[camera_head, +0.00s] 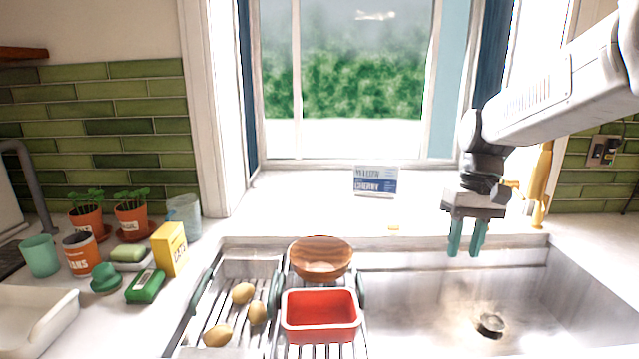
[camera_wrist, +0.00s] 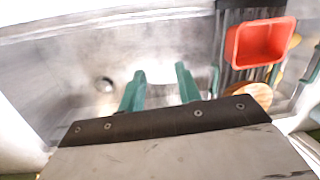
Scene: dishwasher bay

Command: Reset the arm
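My gripper (camera_head: 465,238) hangs from my arm at the right in the head view, above the metal sink (camera_head: 415,285). Its two teal fingers point down and stand apart with nothing between them. In the wrist view the gripper (camera_wrist: 160,88) also shows its fingers apart and empty, with the sink floor and drain beyond. The fingers touch nothing that I can see.
A rack (camera_head: 258,345) left of the basin holds a red tray (camera_head: 320,316), a brown bowl (camera_head: 320,262) and several potatoes (camera_head: 243,293). Pots, cups, a yellow box (camera_head: 169,249) and a white dish (camera_head: 35,318) crowd the left counter. The basin is clear.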

